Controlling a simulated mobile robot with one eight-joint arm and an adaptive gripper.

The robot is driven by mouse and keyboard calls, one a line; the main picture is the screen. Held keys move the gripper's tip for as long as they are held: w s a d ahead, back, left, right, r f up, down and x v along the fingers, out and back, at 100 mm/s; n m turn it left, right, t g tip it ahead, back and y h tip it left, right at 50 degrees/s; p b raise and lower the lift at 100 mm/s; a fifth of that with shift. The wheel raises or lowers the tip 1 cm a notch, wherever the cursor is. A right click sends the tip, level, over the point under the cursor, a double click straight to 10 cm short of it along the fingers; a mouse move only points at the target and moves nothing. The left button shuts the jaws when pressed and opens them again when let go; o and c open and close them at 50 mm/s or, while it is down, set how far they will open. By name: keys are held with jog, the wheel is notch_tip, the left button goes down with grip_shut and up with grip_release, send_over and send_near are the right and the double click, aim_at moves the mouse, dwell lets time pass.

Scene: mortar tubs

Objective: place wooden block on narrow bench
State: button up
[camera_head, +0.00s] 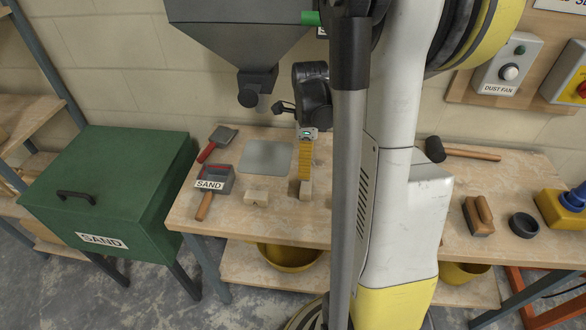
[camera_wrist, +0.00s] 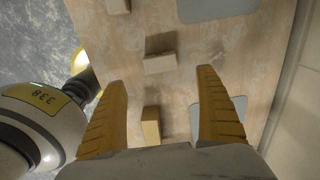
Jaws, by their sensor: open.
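A small pale wooden block (camera_head: 256,197) lies on the bench (camera_head: 230,222) in the head view. Another pale block (camera_head: 305,190) shows just below the fingertips of my gripper (camera_head: 305,177), partly covered by them. My gripper hangs over the bench with its yellow fingers pointing down. In the wrist view my gripper (camera_wrist: 161,75) is open and empty. There one block (camera_wrist: 151,126) shows between the fingers, and another (camera_wrist: 160,64) shows just past the fingertips. Neither is gripped. I cannot tell which block matches which across views.
A green sand box (camera_head: 110,180) stands left of the bench. A sand scoop (camera_head: 215,183), a red-handled trowel (camera_head: 218,143) and a grey plate (camera_head: 267,157) lie on the bench. A grey hopper (camera_head: 240,40) hangs above. A mallet (camera_head: 465,153) and a brush (camera_head: 478,215) lie at right.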

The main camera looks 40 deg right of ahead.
jog(key=s+a+r+n+t, duration=0.2)
jog(key=a+r+n, duration=0.2)
jog(key=a+n, duration=0.4)
jog(key=s+a+r+n+t, duration=0.1)
jog(key=a+r+n, duration=0.3)
jog(key=a+n, duration=0.5)
jog(key=s+a+r+n+t, duration=0.2)
jog(key=a+r+n+t, duration=0.2)
jog(key=a+n, duration=0.4)
jog(key=r+n, duration=0.1)
jog(key=n, duration=0.2)
jog(key=shift+s+a, duration=0.35)
jog(key=shift+a, duration=0.05)
